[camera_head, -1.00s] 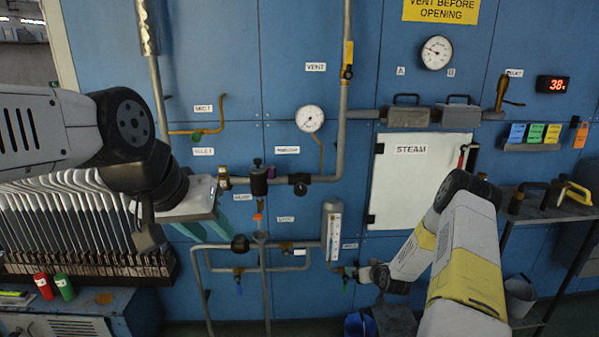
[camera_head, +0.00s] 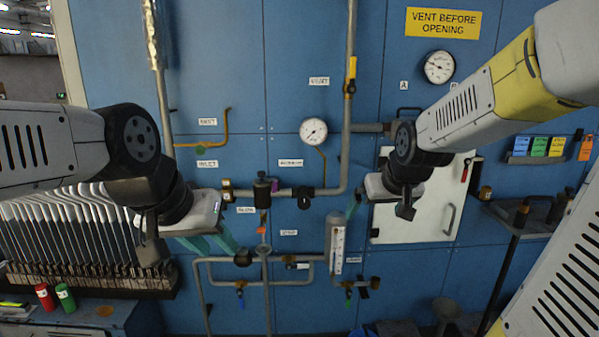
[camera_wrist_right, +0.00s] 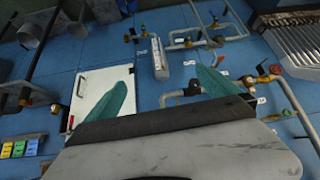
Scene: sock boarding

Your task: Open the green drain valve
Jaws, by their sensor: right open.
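The green drain valve (camera_head: 348,296) is a small green handle on the short pipe below the sight glass (camera_head: 336,245), low on the blue wall panel. My right gripper (camera_head: 353,207) is above and apart from it, in front of the wall; one teal finger shows there. The right wrist view shows its two teal fingers (camera_wrist_right: 160,77) spread with nothing between them.
A blue-handled valve (camera_head: 240,292) hangs on the lower pipes left of the sight glass. The white steam door (camera_head: 430,215) is behind my right arm. A rack of boards (camera_head: 80,235) stands at left, with red (camera_head: 44,297) and green (camera_head: 65,297) cylinders below.

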